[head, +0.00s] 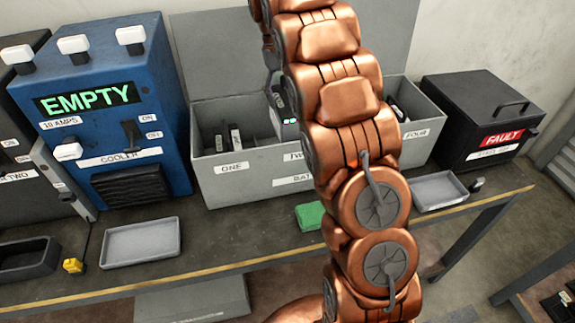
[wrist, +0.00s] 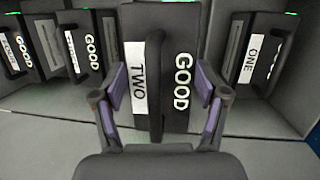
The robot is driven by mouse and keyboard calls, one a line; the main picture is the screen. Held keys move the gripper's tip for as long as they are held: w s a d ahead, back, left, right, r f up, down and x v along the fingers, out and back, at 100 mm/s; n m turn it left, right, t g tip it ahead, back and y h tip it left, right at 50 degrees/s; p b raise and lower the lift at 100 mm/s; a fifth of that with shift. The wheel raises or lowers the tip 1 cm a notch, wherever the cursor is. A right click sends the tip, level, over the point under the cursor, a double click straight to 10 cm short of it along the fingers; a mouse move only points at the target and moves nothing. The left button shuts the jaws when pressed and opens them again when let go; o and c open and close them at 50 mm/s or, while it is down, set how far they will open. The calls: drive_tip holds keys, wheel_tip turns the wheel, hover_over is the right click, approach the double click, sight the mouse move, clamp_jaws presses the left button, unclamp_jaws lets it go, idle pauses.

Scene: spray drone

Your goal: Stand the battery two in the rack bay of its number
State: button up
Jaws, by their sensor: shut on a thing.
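Battery two (wrist: 182,100), a dark block marked TWO and GOOD, is between the fingers of my gripper (wrist: 160,88), which is shut on its handle. In the head view, a battery with green lights (head: 287,117) shows beside my arm, at the TWO label of the grey rack (head: 222,185). In the wrist view, battery two is between battery one (wrist: 262,55) on the right and another GOOD battery (wrist: 88,50) on the left. It looks closer to the camera than they do. I cannot tell whether its base touches the rack floor.
A further GOOD battery (wrist: 22,50) is at the far left of the wrist view. The blue cooler (head: 120,110) reads EMPTY, left of the rack. A black FAULT box (head: 480,120) is at right. Grey trays (head: 140,243) and a green block (head: 309,216) lie in front.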

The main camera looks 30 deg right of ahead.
sight(282, 97)
drive_tip(key=shift+f+p, duration=0.75)
drive_tip(key=shift+f, duration=4.35)
drive_tip(key=o, duration=1.8)
drive_tip(key=shift+f, duration=0.1)
drive_tip(key=shift+b+v, duration=0.85)
drive_tip(key=shift+v, duration=2.55)
drive_tip(key=p+v, duration=0.2)
drive_tip(key=v, duration=0.2)
drive_tip(key=shift+f, duration=0.1)
drive_tip(key=shift+w+r+p, duration=0.2)
drive_tip(key=shift+r+p, duration=0.5)
drive_tip(key=shift+p, duration=0.45)
